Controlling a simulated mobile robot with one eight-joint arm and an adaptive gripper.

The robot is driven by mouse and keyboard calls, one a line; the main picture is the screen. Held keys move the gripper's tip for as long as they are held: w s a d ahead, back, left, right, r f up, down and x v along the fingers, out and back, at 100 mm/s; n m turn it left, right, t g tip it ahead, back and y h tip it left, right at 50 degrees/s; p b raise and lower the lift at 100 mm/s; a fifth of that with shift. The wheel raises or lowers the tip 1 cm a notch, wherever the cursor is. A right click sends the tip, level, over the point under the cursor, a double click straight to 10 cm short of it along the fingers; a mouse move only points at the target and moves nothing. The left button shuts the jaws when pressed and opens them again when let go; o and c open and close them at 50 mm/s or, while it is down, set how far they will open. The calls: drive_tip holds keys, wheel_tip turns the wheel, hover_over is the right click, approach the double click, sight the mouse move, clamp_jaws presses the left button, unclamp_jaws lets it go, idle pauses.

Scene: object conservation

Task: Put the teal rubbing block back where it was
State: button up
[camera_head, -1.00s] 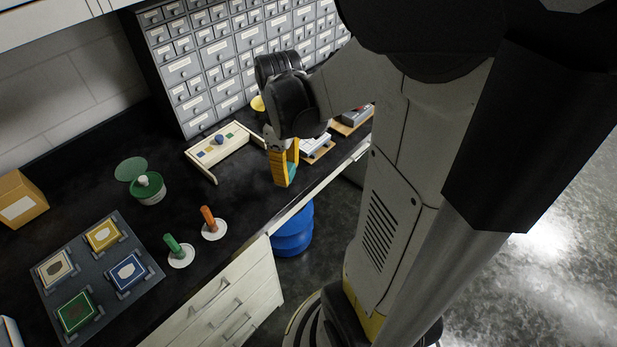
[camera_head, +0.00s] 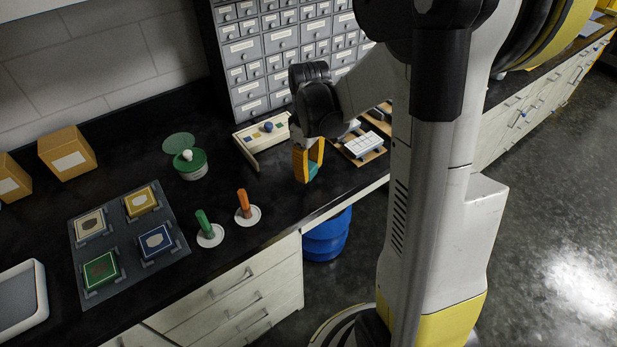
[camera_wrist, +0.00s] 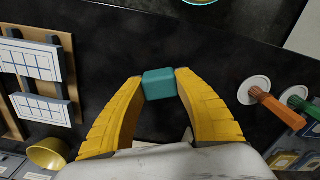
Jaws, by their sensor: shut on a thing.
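The teal rubbing block (camera_wrist: 159,84) is between the yellow fingertips of my gripper (camera_wrist: 160,85) in the wrist view. My gripper is shut on it, one finger on each side. In the head view my gripper (camera_head: 312,175) points down over the black bench top, and the teal block (camera_head: 313,169) shows low between the fingers. I cannot tell whether the block touches the bench. A wooden board with white gridded blocks (camera_head: 362,144) lies to the right.
An orange stick (camera_head: 243,203) and a green stick (camera_head: 204,224) stand on white discs left of my gripper. A dark board with several framed tiles (camera_head: 123,240) lies farther left. A green pot (camera_head: 190,164) stands behind. A drawer cabinet (camera_head: 270,50) bounds the back.

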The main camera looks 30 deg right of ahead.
drive_tip(key=shift+f+b, duration=0.5)
drive_tip(key=shift+f, duration=1)
drive_tip(key=shift+f, duration=0.15)
drive_tip(key=o, duration=1.1)
drive_tip(key=shift+o, duration=0.2)
